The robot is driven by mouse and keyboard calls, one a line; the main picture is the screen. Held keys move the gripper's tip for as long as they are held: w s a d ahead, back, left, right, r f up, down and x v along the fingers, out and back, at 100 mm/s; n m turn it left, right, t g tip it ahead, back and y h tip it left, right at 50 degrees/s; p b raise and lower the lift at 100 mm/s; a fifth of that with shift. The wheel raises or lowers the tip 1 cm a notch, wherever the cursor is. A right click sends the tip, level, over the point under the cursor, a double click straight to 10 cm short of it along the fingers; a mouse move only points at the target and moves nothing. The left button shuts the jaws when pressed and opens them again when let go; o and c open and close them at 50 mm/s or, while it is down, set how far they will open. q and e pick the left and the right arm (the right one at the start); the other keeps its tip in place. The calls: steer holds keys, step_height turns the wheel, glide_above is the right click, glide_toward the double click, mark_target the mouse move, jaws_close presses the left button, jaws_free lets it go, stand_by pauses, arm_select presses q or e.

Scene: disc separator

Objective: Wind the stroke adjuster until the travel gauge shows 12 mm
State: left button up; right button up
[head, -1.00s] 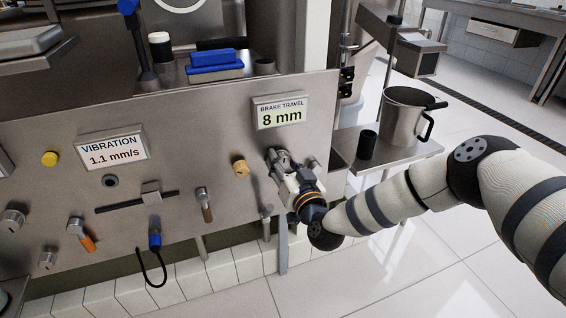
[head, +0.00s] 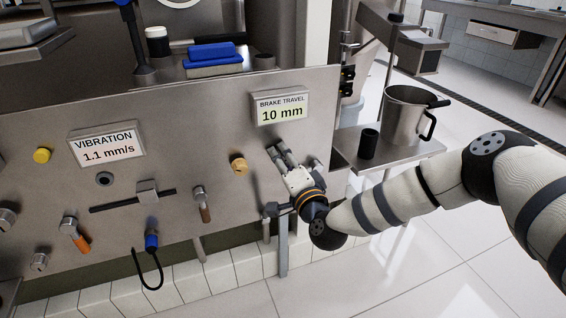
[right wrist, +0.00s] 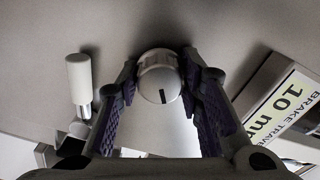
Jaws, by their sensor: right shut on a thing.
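The travel gauge (head: 280,108) on the steel panel is labelled BRAKE TRAVEL and reads 10 mm. It also shows in the right wrist view (right wrist: 287,105), tilted at the right edge. My right gripper (head: 280,153) is at the panel just below the gauge. In the right wrist view its two fingers (right wrist: 160,82) are shut on a round silver knob (right wrist: 158,80), the stroke adjuster, with a dark mark line on its face. In the head view the gripper hides most of the knob. My left gripper is not in view.
Left of my right gripper are a brass knob (head: 239,165), a lever (head: 201,203), a slider (head: 147,192) and a vibration display (head: 107,147) reading 1.1 mm/s. A side shelf with a steel pot (head: 405,115) and a dark cup (head: 368,143) stands right of the panel.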

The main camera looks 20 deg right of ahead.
steer(key=m+b, duration=0.2)
steer(key=m, duration=0.4)
steer(key=shift+f, duration=0.15)
steer(key=m+b, duration=0.1)
steer(key=m, duration=0.3)
steer(key=shift+b, duration=0.4)
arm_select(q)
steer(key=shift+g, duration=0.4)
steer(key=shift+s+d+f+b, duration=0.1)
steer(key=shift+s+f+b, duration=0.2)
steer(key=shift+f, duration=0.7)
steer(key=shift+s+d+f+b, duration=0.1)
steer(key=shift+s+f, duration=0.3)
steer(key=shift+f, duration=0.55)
arm_select(e)
steer(key=shift+m, duration=1.1)
steer(key=shift+r, duration=0.2)
steer(key=o, duration=1.2)
steer(key=shift+c, duration=0.2)
steer(key=s, duration=1.2)
steer(key=shift+d, duration=0.2)
